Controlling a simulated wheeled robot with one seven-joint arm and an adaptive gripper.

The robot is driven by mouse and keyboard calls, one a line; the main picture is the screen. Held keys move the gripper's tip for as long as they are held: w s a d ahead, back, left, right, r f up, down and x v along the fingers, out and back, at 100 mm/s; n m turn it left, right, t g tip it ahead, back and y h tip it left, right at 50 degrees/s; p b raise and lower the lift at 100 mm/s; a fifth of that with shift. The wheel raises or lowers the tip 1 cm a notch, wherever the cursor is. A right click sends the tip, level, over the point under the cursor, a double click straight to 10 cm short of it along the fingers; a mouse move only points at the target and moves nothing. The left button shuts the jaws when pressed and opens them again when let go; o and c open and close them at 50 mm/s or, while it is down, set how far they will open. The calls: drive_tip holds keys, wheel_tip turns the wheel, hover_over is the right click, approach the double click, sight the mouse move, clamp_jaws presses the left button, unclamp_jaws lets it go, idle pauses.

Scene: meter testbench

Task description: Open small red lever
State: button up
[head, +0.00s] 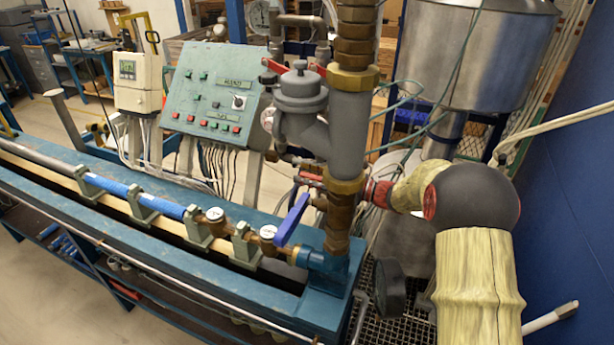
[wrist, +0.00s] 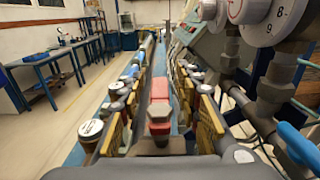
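The small red lever (head: 311,181) sits on the brass fitting left of the upright pipe in the head view, above the long blue lever (head: 292,220). In the wrist view a red bar, apparently this lever (wrist: 158,88), points away from the camera behind a hex bolt. My gripper (wrist: 160,98) is open, with a tan-faced finger on each side of the red bar. I see no clear contact. In the head view the gripper's fingers are hidden behind the upright pipe.
The thick grey upright pipe (head: 348,125) stands close to the lever. A control panel (head: 213,95) and a meter box (head: 138,82) are behind the bench. A blue-sleeved pipe (head: 110,189) with small gauges runs left. Large dials (wrist: 280,15) crowd the wrist view's upper right.

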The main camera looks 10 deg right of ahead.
drive_tip(key=shift+c, duration=0.8)
clamp_jaws()
